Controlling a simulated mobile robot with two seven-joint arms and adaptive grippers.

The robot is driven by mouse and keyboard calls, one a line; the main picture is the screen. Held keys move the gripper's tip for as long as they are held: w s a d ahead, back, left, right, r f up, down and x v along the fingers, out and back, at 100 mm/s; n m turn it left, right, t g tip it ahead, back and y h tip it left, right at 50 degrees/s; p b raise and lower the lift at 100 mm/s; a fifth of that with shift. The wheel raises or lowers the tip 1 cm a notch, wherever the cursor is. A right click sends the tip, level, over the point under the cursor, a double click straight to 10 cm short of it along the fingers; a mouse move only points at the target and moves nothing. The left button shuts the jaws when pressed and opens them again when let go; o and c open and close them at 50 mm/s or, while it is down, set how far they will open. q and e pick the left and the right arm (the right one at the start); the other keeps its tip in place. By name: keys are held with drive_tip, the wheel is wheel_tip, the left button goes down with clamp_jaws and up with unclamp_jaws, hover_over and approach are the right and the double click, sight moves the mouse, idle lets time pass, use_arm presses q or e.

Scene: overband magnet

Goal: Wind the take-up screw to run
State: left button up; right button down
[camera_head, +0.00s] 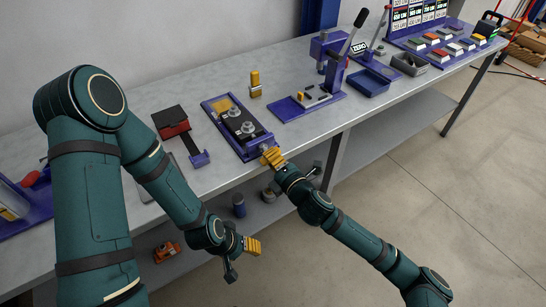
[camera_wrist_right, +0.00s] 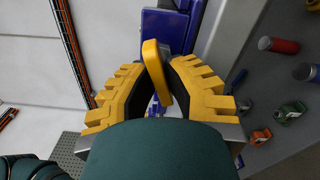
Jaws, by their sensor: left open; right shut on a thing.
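The overband magnet rig is a blue frame (camera_head: 259,142) with a dark belt (camera_head: 240,122) and two grey knobs, near the front edge of the bench. The take-up screw's yellow handle (camera_wrist_right: 153,62) shows in the right wrist view, tilted, between the yellow toothed fingers. The fingers hide part of the handle and the screw. My left gripper (camera_head: 250,246) is open and empty, in front of and below the bench edge.
A blue lever press (camera_head: 334,72) and a blue tray (camera_head: 367,82) are farther right. A lower shelf (camera_head: 375,148) runs under the bench (camera_head: 180,88).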

drive_tip(key=shift+m, duration=0.4)
drive_tip(key=shift+m+b, duration=0.4)
drive_tip(key=shift+m, duration=0.6)
drive_tip(key=c, duration=0.9)
unclamp_jaws()
drive_tip(key=shift+m, duration=0.3)
drive_tip(key=shift+c, duration=0.2)
drive_tip(key=shift+d, duration=0.1)
drive_tip(key=v, duration=1.2)
